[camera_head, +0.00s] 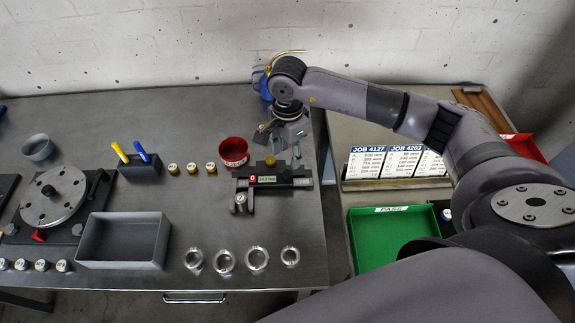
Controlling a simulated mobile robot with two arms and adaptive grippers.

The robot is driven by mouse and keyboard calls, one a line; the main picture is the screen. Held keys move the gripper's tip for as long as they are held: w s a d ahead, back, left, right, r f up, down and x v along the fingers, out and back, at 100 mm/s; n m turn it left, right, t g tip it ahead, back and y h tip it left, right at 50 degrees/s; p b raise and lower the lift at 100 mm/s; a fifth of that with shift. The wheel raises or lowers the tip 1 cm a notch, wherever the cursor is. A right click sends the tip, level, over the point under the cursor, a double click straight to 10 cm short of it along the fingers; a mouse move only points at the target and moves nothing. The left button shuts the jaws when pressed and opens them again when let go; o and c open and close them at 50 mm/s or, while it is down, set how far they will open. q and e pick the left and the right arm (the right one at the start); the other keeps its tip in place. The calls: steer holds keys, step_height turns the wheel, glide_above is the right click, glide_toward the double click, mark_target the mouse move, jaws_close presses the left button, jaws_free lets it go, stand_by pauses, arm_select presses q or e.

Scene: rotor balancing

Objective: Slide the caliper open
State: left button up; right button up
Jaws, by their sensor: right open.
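The caliper (262,181) lies near the right end of the grey bench, a dark bar with a small lit display and a red mark. A brass-coloured knob (270,160) stands on its back edge. A small silver cylinder (240,203) is at the caliper's left end, by the jaws; I cannot tell how wide the jaws stand. My right gripper (281,143) is open, pointing down just behind and above the caliper, close to the knob. I cannot tell whether it touches anything. My left gripper is out of view.
A red bowl (233,151) stands just left of my right gripper. Several brass weights (191,169), a pen holder (140,167), a grey tray (122,240) and several metal rings (257,258) share the bench. A green bin (391,236) and job cards (395,162) are on the right.

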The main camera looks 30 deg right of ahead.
mark_target(288, 173)
step_height(288, 173, down, 6)
steer(key=shift+f+p, duration=0.1)
steer(key=shift+p, duration=0.6)
steer(key=shift+f, duration=0.85)
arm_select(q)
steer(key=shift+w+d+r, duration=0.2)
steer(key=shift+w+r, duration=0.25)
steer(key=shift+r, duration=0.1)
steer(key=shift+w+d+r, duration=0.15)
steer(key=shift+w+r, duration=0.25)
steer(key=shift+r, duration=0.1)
arm_select(e)
steer(key=shift+c, duration=0.2)
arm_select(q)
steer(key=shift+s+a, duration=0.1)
arm_select(e)
jaws_close()
